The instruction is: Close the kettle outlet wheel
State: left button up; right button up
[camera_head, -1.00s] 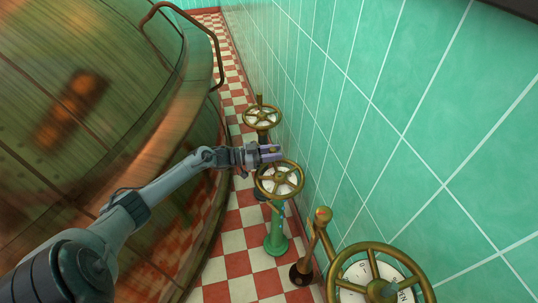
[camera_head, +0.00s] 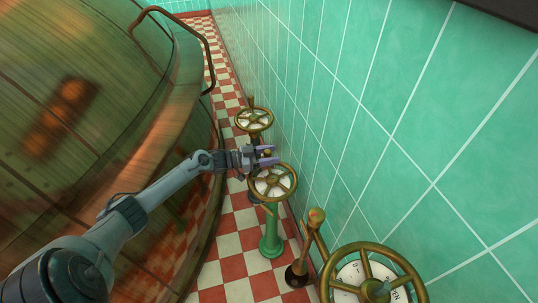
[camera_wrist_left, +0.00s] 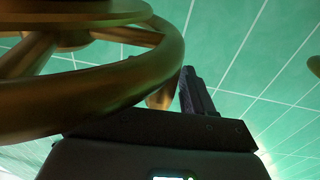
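A brass handwheel (camera_head: 272,166) with a white dial stands on a green pedestal (camera_head: 271,243) in the middle of the head view. My left gripper (camera_head: 267,154) is at the far side of its rim, with its two purple fingers apart. A small brass knob (camera_head: 267,153) shows between the fingers; whether they touch it I cannot tell. In the left wrist view the wheel rim (camera_wrist_left: 100,95) is very close and hides one finger; the other finger (camera_wrist_left: 195,95) shows beside it. The dial text is unreadable. My right gripper is not in view.
Another brass wheel (camera_head: 254,119) stands farther back, and a large one (camera_head: 374,250) stands at front right. A brass lever (camera_head: 316,217) rises between. The green tiled wall (camera_head: 400,120) is close on the right, the copper kettle (camera_head: 110,130) on the left.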

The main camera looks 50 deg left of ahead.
pick_arm(q)
jog(key=shift+s+r+p, duration=0.1)
jog(key=shift+r+p, duration=0.2)
jog(key=shift+r, duration=0.2)
notch_tip(320, 180, up, 4)
jog(key=p, duration=0.2)
jog(key=shift+p, duration=0.35)
jog(key=w+d+r+p, duration=0.2)
jog(key=d+r+p, duration=0.3)
jog(key=d, duration=0.6)
jog(key=shift+d+r, duration=0.3)
jog(key=shift+r, duration=0.2)
